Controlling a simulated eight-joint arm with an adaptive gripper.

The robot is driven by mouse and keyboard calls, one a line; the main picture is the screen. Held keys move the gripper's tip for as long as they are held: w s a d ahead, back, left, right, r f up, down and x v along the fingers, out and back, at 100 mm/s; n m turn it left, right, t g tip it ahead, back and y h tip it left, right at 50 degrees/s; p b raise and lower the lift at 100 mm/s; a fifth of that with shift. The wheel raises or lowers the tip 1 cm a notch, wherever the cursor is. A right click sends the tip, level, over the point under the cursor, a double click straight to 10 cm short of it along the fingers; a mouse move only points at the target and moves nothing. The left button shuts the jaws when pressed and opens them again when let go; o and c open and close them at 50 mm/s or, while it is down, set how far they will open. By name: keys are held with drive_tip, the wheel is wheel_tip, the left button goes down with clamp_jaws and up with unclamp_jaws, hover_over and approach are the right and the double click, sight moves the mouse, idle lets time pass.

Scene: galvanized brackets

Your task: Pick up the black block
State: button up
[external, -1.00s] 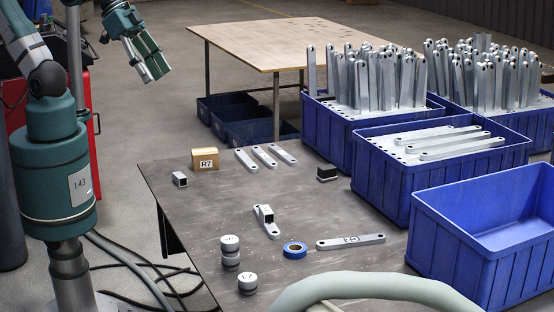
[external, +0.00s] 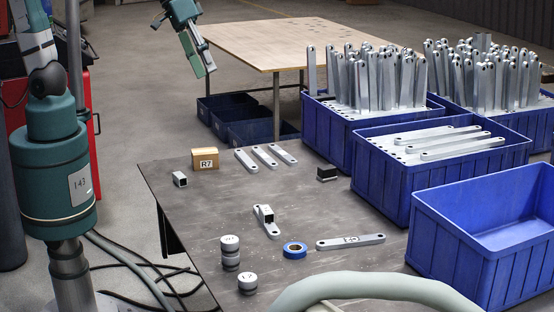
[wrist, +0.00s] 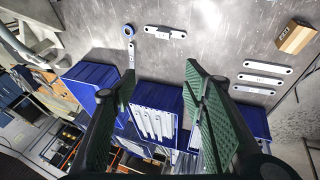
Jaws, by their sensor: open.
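The black block (external: 327,173) is a small dark block with a light lower edge. It sits on the grey table (external: 200,235) near its back right, just left of the blue bins in the external view. I cannot make it out in the wrist view; a finger may hide it. My gripper (external: 203,67) is high in the air at the upper left, well away from the block. Its green-padded fingers are apart and empty in the wrist view (wrist: 158,75).
Blue bins of metal brackets (external: 390,205) and an empty blue bin (external: 455,235) line the right side. A cardboard box (external: 205,159), loose brackets (external: 265,157), blue tape (external: 295,250), and white-topped weights (external: 247,284) lie on the table. A pale hose (external: 370,288) crosses the front.

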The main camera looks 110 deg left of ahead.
drive_tip(key=w+a+f+n, duration=0.55)
drive_tip(key=w+a, duration=0.35)
drive_tip(key=w, duration=0.2)
drive_tip(key=n+g+h, duration=0.2)
drive_tip(key=n+h, duration=0.1)
drive_tip(key=n, duration=1.1)
approach(327, 166)
drive_tip(key=d+f, duration=0.2)
drive_tip(key=shift+w+a+f, duration=0.25)
drive_tip(key=shift+w+a, duration=0.2)
drive_tip(key=shift+f, duration=0.1)
drive_tip(key=shift+x, duration=1.2)
drive_tip(key=shift+w+f, duration=0.1)
